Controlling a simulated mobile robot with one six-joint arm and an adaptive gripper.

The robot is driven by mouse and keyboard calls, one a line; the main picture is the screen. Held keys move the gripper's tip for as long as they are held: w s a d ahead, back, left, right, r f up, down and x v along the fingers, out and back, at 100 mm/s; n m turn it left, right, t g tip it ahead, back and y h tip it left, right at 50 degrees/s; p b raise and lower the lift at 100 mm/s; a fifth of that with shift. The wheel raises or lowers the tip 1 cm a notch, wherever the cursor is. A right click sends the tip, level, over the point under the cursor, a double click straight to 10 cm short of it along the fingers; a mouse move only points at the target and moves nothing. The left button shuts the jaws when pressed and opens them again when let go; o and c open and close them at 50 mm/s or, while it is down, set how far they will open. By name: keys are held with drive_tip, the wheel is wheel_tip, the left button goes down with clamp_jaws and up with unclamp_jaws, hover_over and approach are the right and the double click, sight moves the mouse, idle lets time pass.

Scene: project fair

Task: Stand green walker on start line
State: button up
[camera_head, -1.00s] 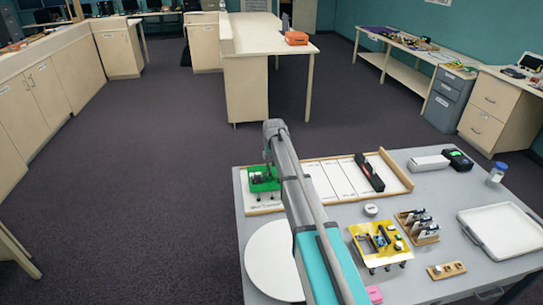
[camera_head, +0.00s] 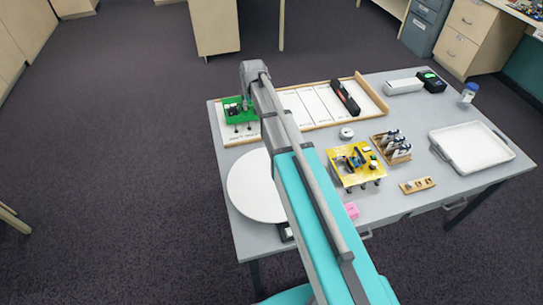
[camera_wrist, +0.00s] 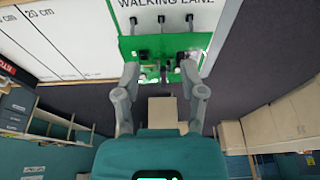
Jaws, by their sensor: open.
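The green walker (camera_head: 238,112), a flat green plate with small parts on top and thin legs below, is upright at the left end of the white walking lane (camera_head: 310,103). In the wrist view the walker (camera_wrist: 160,45) is at the top centre, in front of the words "WALKING LANE" on the lane (camera_wrist: 68,40). My gripper (camera_wrist: 160,72) is open, its two fingers spread on either side of the walker's near edge. I cannot tell if they touch it. The head view hides the fingers behind my arm. I cannot make out the start line.
A black bar-like object (camera_head: 344,97) lies across the lane. A yellow walker-like device (camera_head: 356,165), a white disc (camera_head: 258,187), a small wooden rack (camera_head: 391,146) and a white tray (camera_head: 472,146) share the grey table (camera_head: 405,112). Wooden rails edge the lane.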

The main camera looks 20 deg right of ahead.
drive_tip(key=s+g, duration=0.3)
drive_tip(key=s, duration=2.5)
drive_tip(key=shift+f, duration=0.3)
drive_tip(key=shift+d, duration=0.1)
